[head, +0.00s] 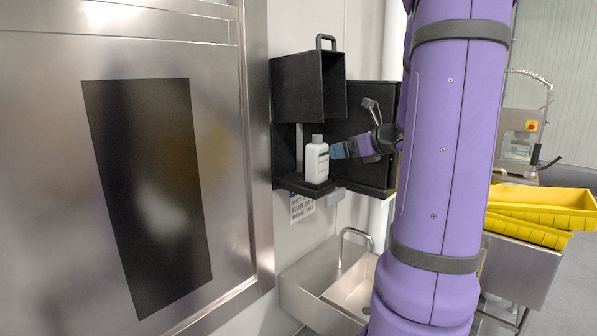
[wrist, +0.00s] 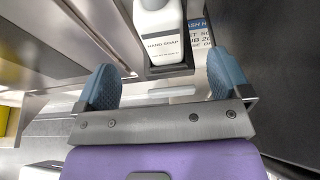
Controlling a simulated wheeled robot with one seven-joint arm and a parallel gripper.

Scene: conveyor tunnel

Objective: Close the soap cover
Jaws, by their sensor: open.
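The black soap cover (head: 308,85) is raised above the soap holder (head: 286,160) on the wall in the head view, with a metal handle (head: 326,40) on its top. A white soap bottle (head: 316,162) stands upright on the holder's base below it. In the wrist view the bottle (wrist: 160,32) shows a hand soap label beyond the fingers. My gripper (head: 340,150) is open beside the bottle's right side, below the raised cover. The wrist view shows two blue fingers of my gripper (wrist: 167,82) spread with nothing between them. Contact with the bottle cannot be told.
A steel sink (head: 312,290) with a tap (head: 354,234) is below. A steel panel (head: 225,120) is at left. Yellow crates (head: 540,200) stand at right.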

